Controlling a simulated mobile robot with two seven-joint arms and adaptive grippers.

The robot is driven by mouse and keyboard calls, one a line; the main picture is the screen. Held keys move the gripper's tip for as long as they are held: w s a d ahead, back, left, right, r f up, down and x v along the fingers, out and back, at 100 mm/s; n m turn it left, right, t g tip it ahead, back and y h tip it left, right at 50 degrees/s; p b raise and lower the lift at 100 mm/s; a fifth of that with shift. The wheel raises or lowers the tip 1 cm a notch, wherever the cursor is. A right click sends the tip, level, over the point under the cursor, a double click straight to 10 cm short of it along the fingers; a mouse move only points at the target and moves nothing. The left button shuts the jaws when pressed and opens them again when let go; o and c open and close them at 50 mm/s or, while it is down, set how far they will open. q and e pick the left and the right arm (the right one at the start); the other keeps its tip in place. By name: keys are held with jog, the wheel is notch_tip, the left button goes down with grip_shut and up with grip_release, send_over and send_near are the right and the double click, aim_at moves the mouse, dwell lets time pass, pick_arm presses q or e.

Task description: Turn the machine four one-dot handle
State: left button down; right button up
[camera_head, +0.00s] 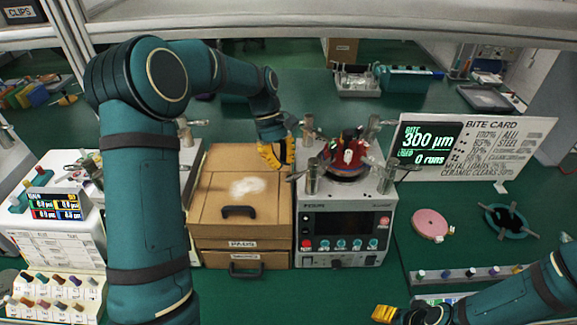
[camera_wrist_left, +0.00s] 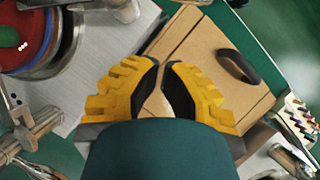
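The grey lapping machine (camera_head: 344,222) stands at centre with several metal posts bearing cross-handles around its top. A front left handle (camera_head: 312,177) and a back left handle (camera_head: 308,128) are nearest my left gripper. A front right handle (camera_head: 389,176) also shows. I cannot make out a one-dot mark on any handle, nor the machine's number. My left gripper (camera_head: 277,153) is empty, left of the machine top and above the cardboard box; its yellow fingertips in the left wrist view (camera_wrist_left: 163,66) stand slightly apart. My right gripper (camera_head: 388,314) is low at right, its opening unclear.
The cardboard box (camera_head: 222,203) with a black handle adjoins the machine's left side. A bite card board (camera_head: 500,145) stands behind right. A pink disc (camera_head: 430,224) and a dark ring (camera_head: 508,220) lie on the green bench at right. A labelled white unit (camera_head: 62,235) stands at left.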

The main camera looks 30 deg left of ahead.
aim_at(291, 175)
pick_arm(q)
jog(key=shift+s+d+r, duration=0.3)
jog(key=shift+s+d, duration=0.2)
jog(key=shift+d, duration=0.3)
jog(key=shift+s+d+r, duration=0.25)
jog(key=shift+s+d, duration=0.2)
jog(key=shift+d, duration=0.3)
jog(key=n, duration=0.1)
jog(key=s+d+n+t+p, duration=0.1)
jog(key=n, duration=0.1)
jog(key=s+n+t+p, duration=0.1)
jog(key=n, duration=0.1)
jog(key=shift+s+d+r+h, duration=0.15)
jog(key=shift+d+h, duration=0.1)
jog(key=shift+h, duration=0.15)
jog(key=shift+d+n, duration=0.1)
jog(key=shift+n, duration=0.2)
